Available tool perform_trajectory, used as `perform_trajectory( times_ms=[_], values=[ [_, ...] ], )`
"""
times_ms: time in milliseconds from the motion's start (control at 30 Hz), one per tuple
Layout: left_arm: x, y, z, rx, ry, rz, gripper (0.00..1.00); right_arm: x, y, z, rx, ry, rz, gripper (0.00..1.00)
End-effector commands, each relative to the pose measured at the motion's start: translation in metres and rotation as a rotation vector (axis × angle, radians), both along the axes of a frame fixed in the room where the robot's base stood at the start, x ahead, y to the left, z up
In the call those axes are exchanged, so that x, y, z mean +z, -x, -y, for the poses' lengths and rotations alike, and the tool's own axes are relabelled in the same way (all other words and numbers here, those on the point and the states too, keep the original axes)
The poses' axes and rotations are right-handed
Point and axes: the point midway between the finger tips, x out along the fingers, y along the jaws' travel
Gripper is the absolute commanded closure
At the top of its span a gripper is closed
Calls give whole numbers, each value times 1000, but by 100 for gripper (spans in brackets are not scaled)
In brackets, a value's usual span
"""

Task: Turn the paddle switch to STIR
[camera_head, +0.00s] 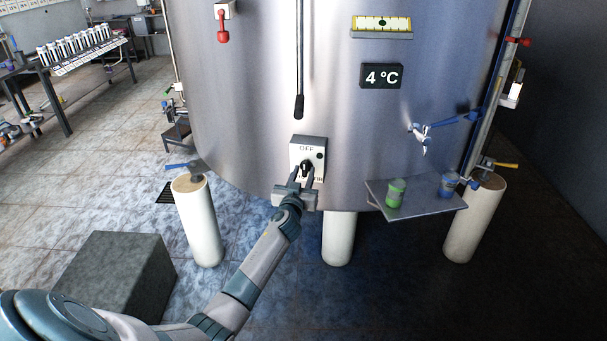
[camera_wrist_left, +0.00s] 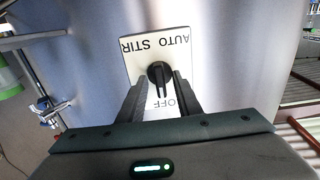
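The paddle switch is a small box (camera_head: 320,145) with a pale face on the front of the steel tank. Its face (camera_wrist_left: 135,66) carries the words OFF, AUTO and STIR in the left wrist view. The black paddle knob (camera_wrist_left: 158,71) sits in the middle and appears to point toward OFF. It also shows in the head view (camera_head: 306,167), partly hidden by my fingers. My left gripper (camera_wrist_left: 160,82) is open, with one finger on each side of the knob; it also shows in the head view (camera_head: 302,177). I cannot tell whether either finger touches the knob. My right gripper is out of view.
A black-tipped rod (camera_head: 299,105) hangs above the switch. A 4 °C display (camera_head: 381,76) and a tap (camera_head: 420,131) are on the tank to the right. A grey block (camera_head: 118,275) stands at lower left.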

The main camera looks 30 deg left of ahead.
Motion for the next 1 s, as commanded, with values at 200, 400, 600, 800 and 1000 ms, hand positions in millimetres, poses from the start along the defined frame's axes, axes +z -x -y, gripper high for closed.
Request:
perform_trajectory(
  times_ms=[200,400,600,800,1000],
  values=[
    [0,-3,-1,0,-1,0,69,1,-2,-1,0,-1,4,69],
    [0,-2,-1,0,-1,0,81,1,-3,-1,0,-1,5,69],
    [0,-2,-1,0,-1,0,100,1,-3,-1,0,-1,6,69],
    [0,-2,-1,0,-10,-4,100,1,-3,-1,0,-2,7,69],
    [-1,-2,-1,0,-58,-23,100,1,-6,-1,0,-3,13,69]
  ],
)
